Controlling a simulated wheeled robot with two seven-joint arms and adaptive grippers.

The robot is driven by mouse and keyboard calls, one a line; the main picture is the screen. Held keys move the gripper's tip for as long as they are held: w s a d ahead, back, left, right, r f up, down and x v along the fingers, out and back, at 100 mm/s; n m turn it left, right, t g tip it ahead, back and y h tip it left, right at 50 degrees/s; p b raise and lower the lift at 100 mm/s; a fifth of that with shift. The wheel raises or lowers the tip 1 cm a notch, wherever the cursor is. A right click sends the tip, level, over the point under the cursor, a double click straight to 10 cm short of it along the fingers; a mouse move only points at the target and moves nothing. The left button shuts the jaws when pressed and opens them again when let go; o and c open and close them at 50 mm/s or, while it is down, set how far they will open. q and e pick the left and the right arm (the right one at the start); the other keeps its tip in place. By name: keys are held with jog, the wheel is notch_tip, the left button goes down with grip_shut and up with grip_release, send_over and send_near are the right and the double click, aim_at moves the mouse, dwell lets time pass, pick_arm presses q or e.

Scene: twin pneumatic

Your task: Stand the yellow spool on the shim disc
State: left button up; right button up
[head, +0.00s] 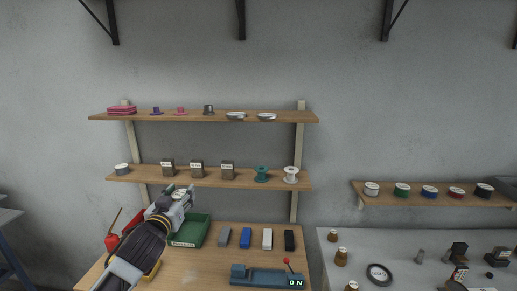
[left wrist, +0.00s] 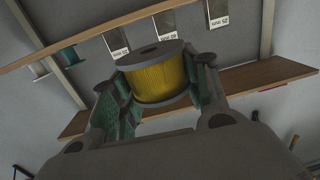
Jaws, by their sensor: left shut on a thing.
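The yellow spool (left wrist: 160,78) has grey flanges and shows in the left wrist view between the two fingers of my left gripper (head: 183,194), which is shut on it. I cannot tell for sure which thing is the shim disc; a dark round piece with a pale centre (head: 379,274) lies on the right bench. My right gripper is not in view.
The middle shelf (head: 210,181) holds labelled boxes, a green spool (head: 261,174) and a white spool (head: 291,174). A green bin (head: 191,231) and a blue device (head: 267,277) stand on the wooden bench. Several spools line the right shelf (head: 430,197).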

pick_arm(q)
jog(key=s+d+f, duration=0.1)
jog(key=s+f, duration=0.4)
jog(key=f, duration=0.7)
jog(key=s+d+f, duration=0.1)
jog(key=s+f, duration=0.3)
jog(key=f, duration=0.7)
jog(key=shift+s+d+f+b, duration=0.2)
jog(key=shift+s+f+b, duration=0.15)
jog(key=shift+s+f, duration=0.05)
jog(key=s+f, duration=0.4)
jog(key=f, duration=0.2)
jog(key=shift+s, duration=0.35)
jog(key=shift+r, duration=0.1)
dwell(3.2)
